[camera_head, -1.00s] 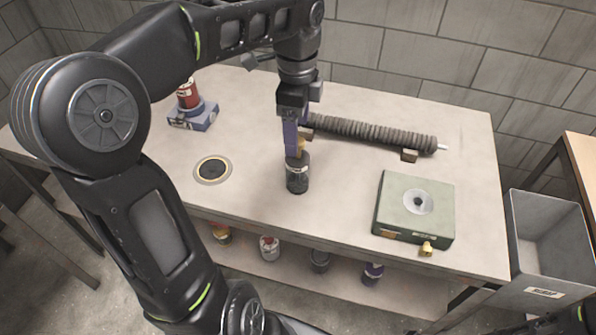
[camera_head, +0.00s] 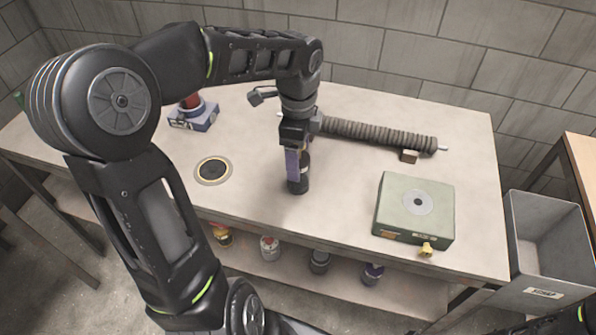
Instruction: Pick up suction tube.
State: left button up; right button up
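A dark ribbed tube (camera_head: 375,134) lies across the back of the table, with a thin pale rod end showing at its right. A short black cylinder (camera_head: 298,184) stands upright on the table at mid-left. My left gripper (camera_head: 294,170) points down at this cylinder, with a purple finger in front of its upper part. The other finger is mostly hidden, so I cannot tell whether the gripper is open or shut on the cylinder. The ribbed tube's left end is partly behind my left gripper. My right gripper is not in view.
A green box (camera_head: 400,220) with a grey disc sits at the table's right front. A yellow-rimmed dark disc (camera_head: 212,170) lies at left; a red item on a blue-grey base (camera_head: 195,118) stands behind it. A grey bin (camera_head: 545,240) stands right of the table.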

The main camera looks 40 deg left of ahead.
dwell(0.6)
pick_arm(q)
grip_shut()
dwell(0.7)
